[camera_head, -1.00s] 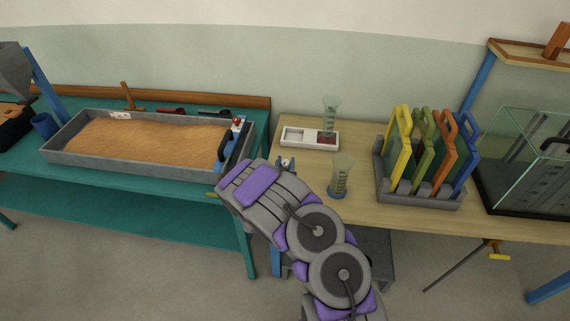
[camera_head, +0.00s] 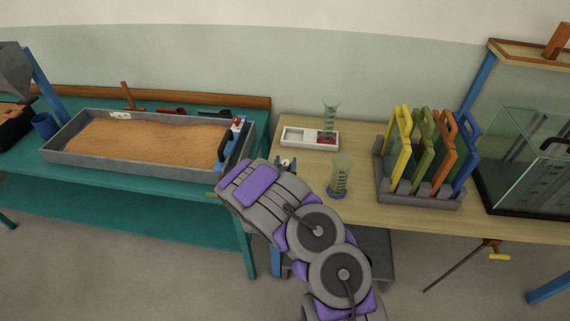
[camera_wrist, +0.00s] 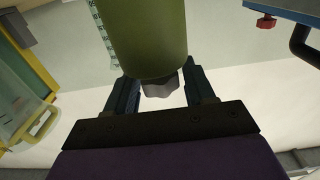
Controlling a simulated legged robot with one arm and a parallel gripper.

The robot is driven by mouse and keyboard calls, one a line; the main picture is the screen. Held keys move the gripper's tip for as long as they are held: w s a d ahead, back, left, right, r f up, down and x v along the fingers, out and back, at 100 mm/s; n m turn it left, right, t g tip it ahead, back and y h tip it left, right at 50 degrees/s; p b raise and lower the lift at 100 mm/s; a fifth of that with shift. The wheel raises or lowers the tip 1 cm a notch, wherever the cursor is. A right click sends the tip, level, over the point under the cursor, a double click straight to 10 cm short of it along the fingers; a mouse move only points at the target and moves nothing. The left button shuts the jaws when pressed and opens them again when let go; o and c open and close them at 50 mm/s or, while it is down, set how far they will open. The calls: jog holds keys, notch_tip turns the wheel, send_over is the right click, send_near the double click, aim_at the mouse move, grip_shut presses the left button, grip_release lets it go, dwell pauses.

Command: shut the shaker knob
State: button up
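In the wrist view an olive-green cylinder (camera_wrist: 145,35) hangs into the picture from the top. A small faceted grey knob (camera_wrist: 162,86) sits at its near end; I cannot tell for sure that this is the shaker knob. My gripper (camera_wrist: 162,90) has its two dark blue fingers on either side of the grey knob, with a visible gap on each side. The gripper is open. In the head view only the fingertips (camera_head: 287,164) show past my wrist, near the left end of the wooden table; my arm hides the rest.
A sand tray (camera_head: 100,166) with a red knob (camera_head: 237,121) stands on the teal bench at left. The wooden table bears a white tray (camera_head: 296,137), two measuring vessels, a rack (camera_head: 420,201) of coloured frames and a glass tank (camera_head: 520,150).

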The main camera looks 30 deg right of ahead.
jog(key=shift+o, duration=0.4)
jog(key=shift+s+a, duration=0.35)
jog(key=shift+s, duration=0.1)
jog(key=p+v, duration=0.3)
jog(key=v, duration=1.3)
jog(key=shift+f, duration=0.1)
